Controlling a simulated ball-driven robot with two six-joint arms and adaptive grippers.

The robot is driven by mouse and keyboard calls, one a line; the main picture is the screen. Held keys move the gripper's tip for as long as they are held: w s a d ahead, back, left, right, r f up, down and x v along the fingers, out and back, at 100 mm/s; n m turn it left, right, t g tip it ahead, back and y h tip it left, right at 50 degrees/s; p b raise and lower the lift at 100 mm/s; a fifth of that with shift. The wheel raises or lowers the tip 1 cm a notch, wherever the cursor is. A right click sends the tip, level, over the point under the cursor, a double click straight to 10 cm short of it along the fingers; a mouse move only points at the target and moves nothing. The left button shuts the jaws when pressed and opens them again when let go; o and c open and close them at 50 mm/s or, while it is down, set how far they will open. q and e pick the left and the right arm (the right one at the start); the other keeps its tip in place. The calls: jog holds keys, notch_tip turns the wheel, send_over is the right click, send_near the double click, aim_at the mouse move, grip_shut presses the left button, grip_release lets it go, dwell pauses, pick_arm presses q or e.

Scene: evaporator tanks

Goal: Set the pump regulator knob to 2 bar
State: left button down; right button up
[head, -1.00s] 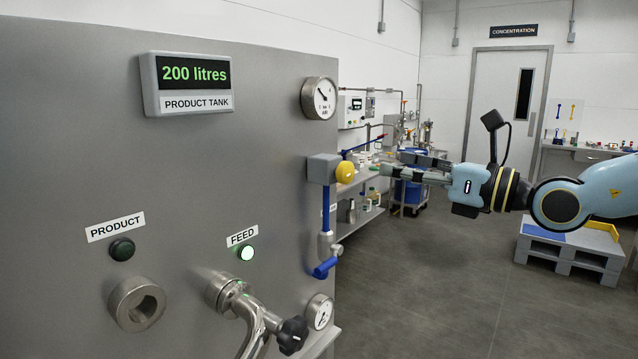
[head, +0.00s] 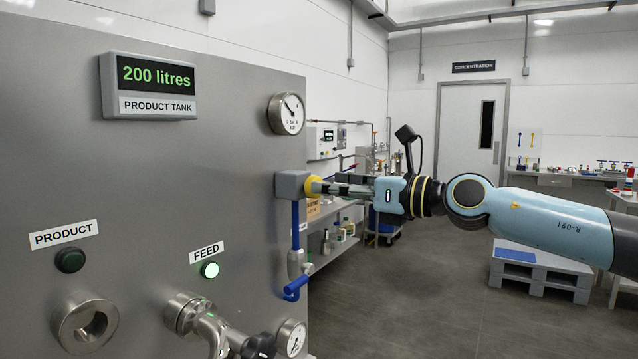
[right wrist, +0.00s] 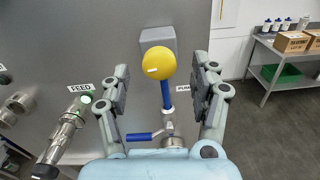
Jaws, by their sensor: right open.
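The pump regulator knob (head: 312,187) is a yellow round knob on a grey box (head: 290,185) at the right edge of the steel panel. In the right wrist view the knob (right wrist: 158,63) shows a small white mark and sits between my spread fingers. My right gripper (head: 332,188) is open, with its fingertips at or very near the knob in the head view. In the right wrist view the gripper (right wrist: 160,88) has a gap on both sides of the knob. The pressure gauge (head: 287,114) is above the knob; its reading is too small to tell. My left gripper is not in view.
A blue pipe (head: 295,225) with a blue-handled valve (head: 296,288) hangs below the knob. A second gauge (head: 291,338) is low on the panel.

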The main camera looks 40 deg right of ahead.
aim_at(306, 186)
jog(key=shift+p+x, duration=0.3)
jog(key=shift+x, duration=1.45)
